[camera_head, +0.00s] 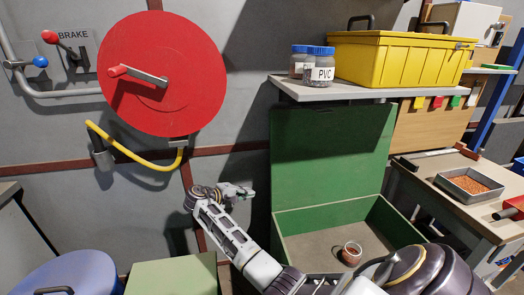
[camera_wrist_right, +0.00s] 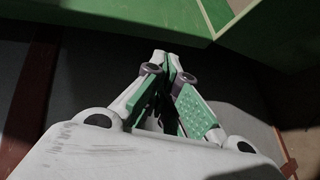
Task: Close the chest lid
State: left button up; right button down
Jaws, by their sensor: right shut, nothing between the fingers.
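The green chest (camera_head: 292,222) stands open below the shelf. Its green lid (camera_head: 325,150) is raised nearly upright behind the box. A small jar with reddish-brown contents (camera_head: 351,254) sits inside on the chest floor. My right gripper (camera_head: 246,191) is shut and empty, left of the lid's lower part and apart from it in the head view. My right arm crosses in front of the chest's left front corner. In the right wrist view the closed fingertips (camera_wrist_right: 163,62) point towards green panels of the chest (camera_wrist_right: 120,12). My left gripper is not in view.
Above the lid, a shelf (camera_head: 350,90) holds a yellow toolbox (camera_head: 385,62) and two blue-capped jars (camera_head: 319,68). A red disc with a crank (camera_head: 165,95) is on the wall. A workbench with a tray (camera_head: 469,184) stands right. A green box (camera_head: 173,276) and blue lid (camera_head: 65,275) are lower left.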

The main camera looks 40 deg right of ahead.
aim_at(262, 149)
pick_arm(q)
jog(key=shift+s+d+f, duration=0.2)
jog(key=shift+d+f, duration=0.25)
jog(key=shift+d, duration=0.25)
pick_arm(e)
jog(key=w+r+g+h, duration=0.1)
jog(key=r, duration=0.4)
jog(key=w+d+r+g+h, duration=0.1)
jog(key=w+r, duration=0.1)
jog(key=r, duration=0.2)
jog(key=w+r+m+h, duration=0.1)
jog(key=w+r, duration=0.1)
jog(key=r, duration=0.3)
jog(key=shift+w+d+r+g+h, duration=0.25)
jog(key=shift+d+r+g+h, duration=0.05)
jog(key=shift+d+g+h, duration=0.1)
jog(key=shift+d, duration=0.15)
